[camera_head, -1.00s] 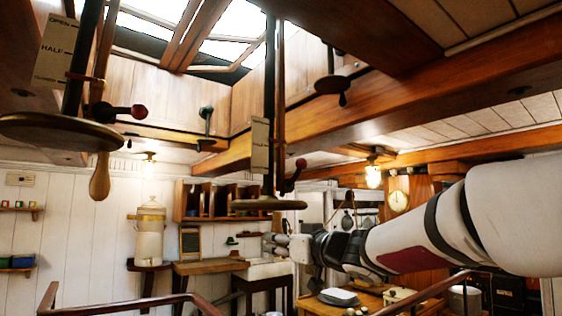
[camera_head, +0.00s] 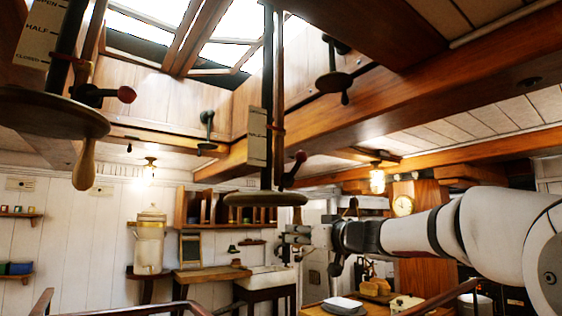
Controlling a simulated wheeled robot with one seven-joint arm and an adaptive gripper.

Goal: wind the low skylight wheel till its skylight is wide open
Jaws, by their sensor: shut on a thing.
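The middle skylight wheel (camera_head: 240,199) hangs flat on a dark vertical shaft and looks like the low one. My gripper (camera_head: 288,240) is just below the right part of its rim, shut on the wheel's handle, which the fingers mostly hide. A pale scale plate (camera_head: 257,150) stands by the shaft; a red marker (camera_head: 276,128) is beside its upper part, and its lettering is too small to read. The skylight (camera_head: 215,50) overhead shows bright sky between wooden frames; how far it is open is unclear.
A nearer wheel (camera_head: 45,112) with a wooden handle (camera_head: 84,165) hangs at left, with its own OPEN-HALF-CLOSED plate (camera_head: 42,30). Red-knobbed levers (camera_head: 126,95) (camera_head: 300,157) stick out by both shafts. A heavy beam (camera_head: 400,90) crosses above my arm. Rails (camera_head: 455,292) stand below.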

